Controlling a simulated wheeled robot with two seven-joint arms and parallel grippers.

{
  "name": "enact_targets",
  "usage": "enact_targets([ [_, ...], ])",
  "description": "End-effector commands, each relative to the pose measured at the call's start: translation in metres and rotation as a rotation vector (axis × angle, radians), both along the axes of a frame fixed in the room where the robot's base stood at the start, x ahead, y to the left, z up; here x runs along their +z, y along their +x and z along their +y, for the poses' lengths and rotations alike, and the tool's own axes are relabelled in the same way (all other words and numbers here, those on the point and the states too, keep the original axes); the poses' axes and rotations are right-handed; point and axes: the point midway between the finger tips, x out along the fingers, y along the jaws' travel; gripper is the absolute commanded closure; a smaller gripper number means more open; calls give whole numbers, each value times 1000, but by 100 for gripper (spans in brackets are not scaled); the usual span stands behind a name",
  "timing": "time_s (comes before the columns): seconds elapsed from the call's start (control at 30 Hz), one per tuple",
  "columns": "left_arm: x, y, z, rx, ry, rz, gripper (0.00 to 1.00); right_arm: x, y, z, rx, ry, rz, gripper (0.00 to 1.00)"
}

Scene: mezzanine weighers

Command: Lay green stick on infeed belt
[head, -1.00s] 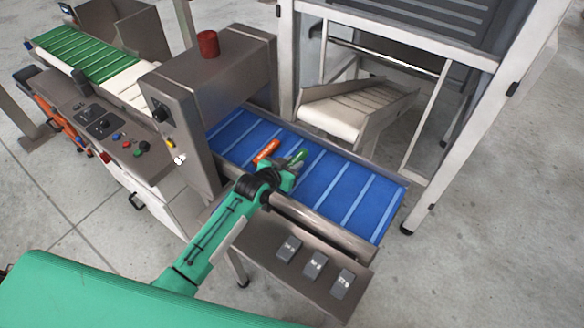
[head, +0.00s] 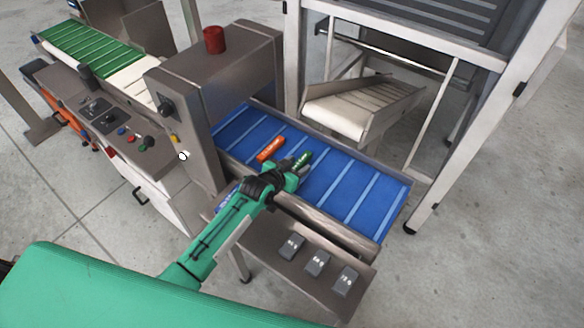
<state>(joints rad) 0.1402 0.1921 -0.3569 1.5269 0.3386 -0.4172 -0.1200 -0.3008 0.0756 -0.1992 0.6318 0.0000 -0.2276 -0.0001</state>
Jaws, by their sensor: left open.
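The green stick (head: 304,159) is on the blue infeed belt (head: 340,190), right at the tip of my left gripper (head: 296,168). My left gripper is open and low over the belt's near side. Its hand partly hides the stick's near end, so I cannot tell whether a finger still touches it. My right gripper is not in view.
An orange stick (head: 270,149) lies on the belt just left of the green one. A grey housing (head: 190,110) with a red beacon (head: 214,40) spans the belt's left end.

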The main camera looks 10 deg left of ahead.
Motion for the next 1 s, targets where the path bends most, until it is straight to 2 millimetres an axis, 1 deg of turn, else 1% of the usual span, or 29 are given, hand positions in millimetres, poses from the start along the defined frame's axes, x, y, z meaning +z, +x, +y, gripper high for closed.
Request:
enact_targets([
  [0.07,3,-3,1,0,0,-1,55,0,-1,-1,1,-1,0,64],
  [0.17,6,-12,5,0,-1,0,55,0,-2,-3,2,-3,2,64],
  [0.5,29,-66,27,0,1,1,55,-2,0,-7,3,-8,2,64],
  [0.7,41,-91,37,0,0,0,55,-2,7,-6,3,-6,-8,64],
  [0.83,46,-100,41,0,1,1,55,-2,9,-5,2,-5,-12,64],
  [1.0,48,-103,42,0,0,0,55,-2,8,-5,0,-5,-8,64],
])
